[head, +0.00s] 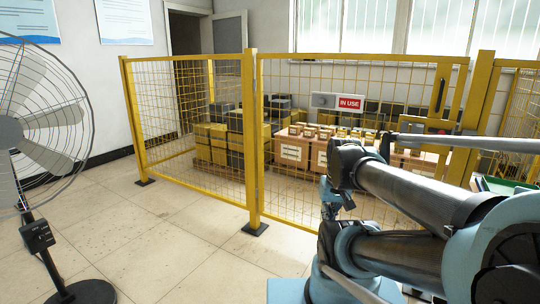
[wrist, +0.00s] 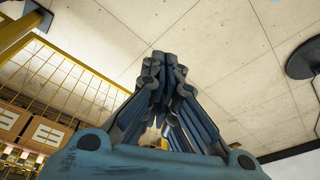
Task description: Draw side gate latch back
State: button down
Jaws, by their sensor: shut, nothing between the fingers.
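A yellow mesh gate (head: 350,170) stands in the fence in the head view. A grey latch plate (head: 322,100) with a red and white "IN USE" sign (head: 350,103) is mounted on its upper part. A black upright handle (head: 440,95) sits near the gate's right edge. My arm crosses in front of the gate's lower right. My gripper (wrist: 163,62) shows in the wrist view with its fingers together and empty, over bare floor. It is apart from the fence, and the latch cannot be made out in that view.
A fan (head: 35,120) stands at the left. A yellow post (head: 251,150) with a black foot rises left of the gate. Boxes (head: 292,152) are stacked behind the mesh. The tiled floor (head: 170,225) in front is clear. Yellow fencing (wrist: 60,75) shows at the wrist view's left.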

aim_at(450, 134)
jog(key=z, duration=1.25)
